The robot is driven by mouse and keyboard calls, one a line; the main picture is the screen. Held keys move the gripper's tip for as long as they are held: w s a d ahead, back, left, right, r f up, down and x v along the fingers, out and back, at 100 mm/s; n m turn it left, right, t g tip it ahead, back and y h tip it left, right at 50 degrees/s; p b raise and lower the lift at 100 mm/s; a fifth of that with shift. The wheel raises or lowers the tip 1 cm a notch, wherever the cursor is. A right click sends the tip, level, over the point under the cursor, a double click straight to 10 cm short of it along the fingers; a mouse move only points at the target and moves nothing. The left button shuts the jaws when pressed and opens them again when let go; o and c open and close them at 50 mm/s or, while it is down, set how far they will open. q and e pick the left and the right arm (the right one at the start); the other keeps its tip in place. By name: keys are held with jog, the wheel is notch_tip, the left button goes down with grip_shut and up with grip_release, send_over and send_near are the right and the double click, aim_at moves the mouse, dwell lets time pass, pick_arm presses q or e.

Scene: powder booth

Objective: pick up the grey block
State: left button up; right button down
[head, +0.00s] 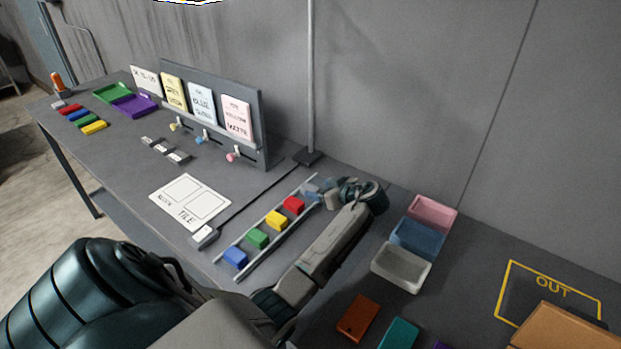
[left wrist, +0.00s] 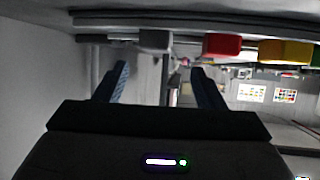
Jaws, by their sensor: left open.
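The grey block (head: 311,191) sits at the far end of a sloping rail rack (head: 245,273), just past the red block (head: 293,204). My left gripper (head: 326,190) is at that end of the rack, close to the grey block, and partly covers it in the head view. In the left wrist view, the two fingers of my left gripper (left wrist: 160,72) are apart with nothing between them. The grey block (left wrist: 155,40) shows beyond the fingertips, roughly centred in the gap. I cannot tell how far it is from them. My right gripper is not in view.
Yellow (head: 276,220), green (head: 257,238) and blue (head: 235,258) blocks also stand in the rack. Pink (head: 433,207), blue (head: 417,245) and white (head: 401,278) bins stand to the right. A thin pole with a dark base (head: 308,156) rises behind the rack.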

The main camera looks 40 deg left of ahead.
aim_at(311, 188)
pick_arm(q)
jog(key=shift+w+a+f+b, duration=0.2)
jog(key=shift+a+f+b, duration=0.1)
jog(key=shift+a+f, duration=0.15)
jog(key=b+x, duration=0.1)
jog(key=x, duration=0.2)
jog(key=shift+a+f, duration=0.15)
jog(key=shift+f, duration=0.15)
jog(key=shift+a+f, duration=0.1)
jog(key=shift+a, duration=0.15)
jog(key=shift+d, duration=0.15)
jog(key=c, duration=1.2)
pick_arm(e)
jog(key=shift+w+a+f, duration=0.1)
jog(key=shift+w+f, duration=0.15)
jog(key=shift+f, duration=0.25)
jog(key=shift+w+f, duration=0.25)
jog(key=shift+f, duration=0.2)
pick_arm(q)
jog(key=shift+o, duration=0.2)
